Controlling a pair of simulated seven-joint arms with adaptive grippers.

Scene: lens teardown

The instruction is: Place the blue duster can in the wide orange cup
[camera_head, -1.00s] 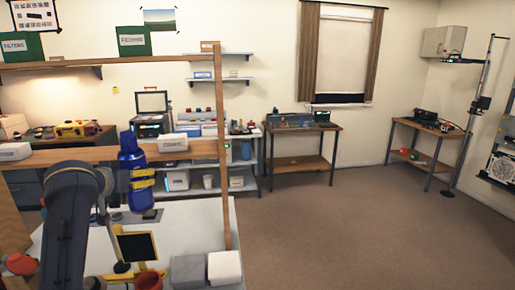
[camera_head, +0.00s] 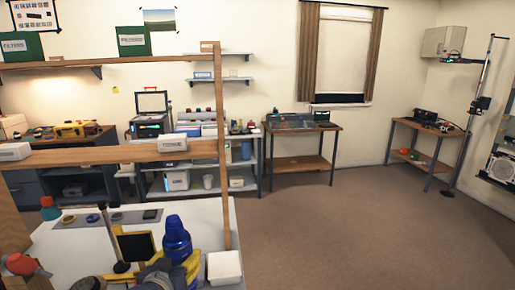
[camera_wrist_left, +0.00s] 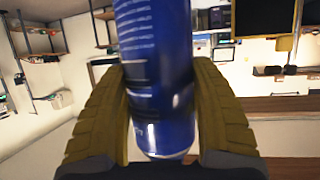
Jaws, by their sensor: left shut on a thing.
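The blue duster can (camera_head: 176,238) stands roughly upright at the front of the white table in the head view. My left gripper (camera_head: 188,264) is shut on it, with yellow fingers around its lower part. In the left wrist view the can (camera_wrist_left: 155,60) fills the middle, between the two yellow fingers of the left gripper (camera_wrist_left: 158,90). The wide orange cup cannot be made out now; my gripper and arm cover the spot where it stood. I cannot tell whether the can is above the cup or in it.
A white box (camera_head: 224,267) stands just right of the gripper. A wooden shelf frame (camera_head: 226,190) rises at the right edge.

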